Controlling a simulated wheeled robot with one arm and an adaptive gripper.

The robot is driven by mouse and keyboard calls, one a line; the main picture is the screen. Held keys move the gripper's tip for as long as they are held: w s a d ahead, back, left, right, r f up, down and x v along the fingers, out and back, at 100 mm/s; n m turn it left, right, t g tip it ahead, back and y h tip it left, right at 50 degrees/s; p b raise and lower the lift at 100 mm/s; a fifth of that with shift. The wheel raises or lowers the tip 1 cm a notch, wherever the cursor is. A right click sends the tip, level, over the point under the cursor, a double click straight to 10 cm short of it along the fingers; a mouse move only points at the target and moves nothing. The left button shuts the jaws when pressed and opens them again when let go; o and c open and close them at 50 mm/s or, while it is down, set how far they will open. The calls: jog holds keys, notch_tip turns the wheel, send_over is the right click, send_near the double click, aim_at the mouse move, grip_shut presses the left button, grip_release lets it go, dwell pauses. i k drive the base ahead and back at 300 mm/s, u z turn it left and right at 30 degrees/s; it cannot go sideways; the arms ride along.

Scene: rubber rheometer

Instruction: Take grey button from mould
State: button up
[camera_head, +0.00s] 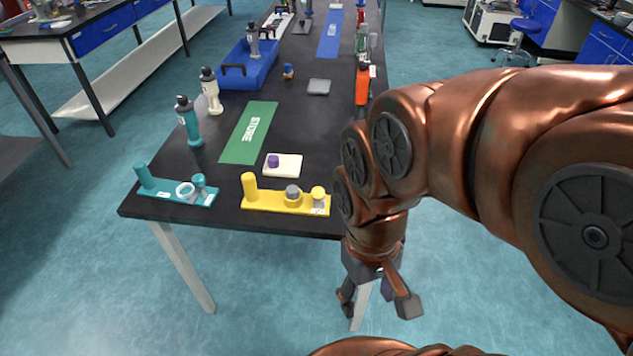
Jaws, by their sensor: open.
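A yellow mould (270,203) lies near the front edge of the dark table, with an upright yellow post at its left end. A grey button (292,192) sits in the ring at its middle, and a yellow round piece stands at its right end. A teal mould (165,193) lies to its left, with a whitish ring and a grey-teal round piece. My gripper (377,305) hangs open and empty, pointing down, right of the yellow mould and beyond the table's front edge. My arm comes in from the right.
A white pad with a purple button (273,160) lies behind the yellow mould. A green STORE mat (248,135), teal and cream bottles, a blue tray (247,68) and an orange bottle (362,84) stand farther back. The table's centre has bare room.

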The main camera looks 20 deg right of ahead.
aim_at(291, 191)
jog(key=u, duration=3.4)
jog(key=k, duration=1.85)
jog(key=z, duration=1.75)
jog(key=i, duration=0.5)
